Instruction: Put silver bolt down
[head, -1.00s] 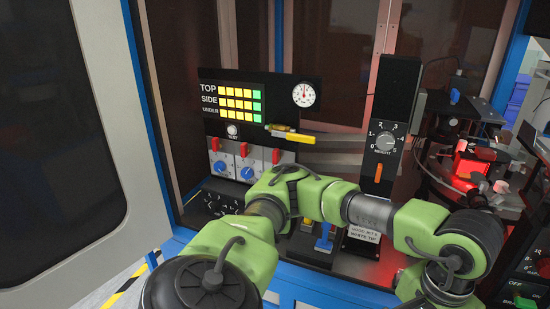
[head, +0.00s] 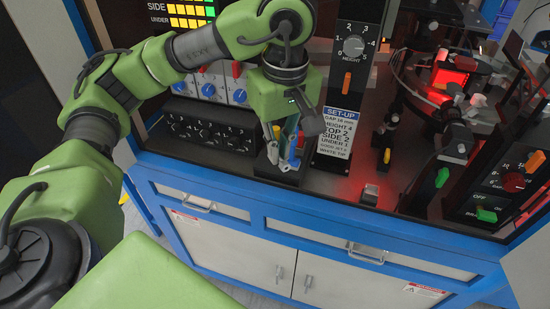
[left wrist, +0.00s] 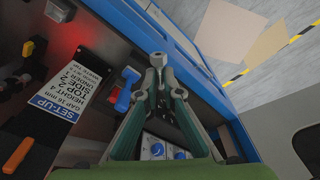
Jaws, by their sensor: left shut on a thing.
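My left gripper (left wrist: 158,88) is shut on the silver bolt (left wrist: 157,61), a small grey metal piece standing out between its fingertips in the left wrist view. In the head view the left gripper (head: 284,148) points down at the front of the machine's counter, left of the SET-UP card (head: 338,132). The bolt is too small there to tell apart from the fingertips and the parts around them. I cannot tell whether it touches the surface below. My right gripper is not in view.
A blue-handled part (head: 297,158) stands close beside the gripper; it also shows in the left wrist view (left wrist: 125,90). A small grey block (head: 370,194) sits on the counter to the right. Switch panels stand behind. Bare dark counter (head: 335,182) lies between card and block.

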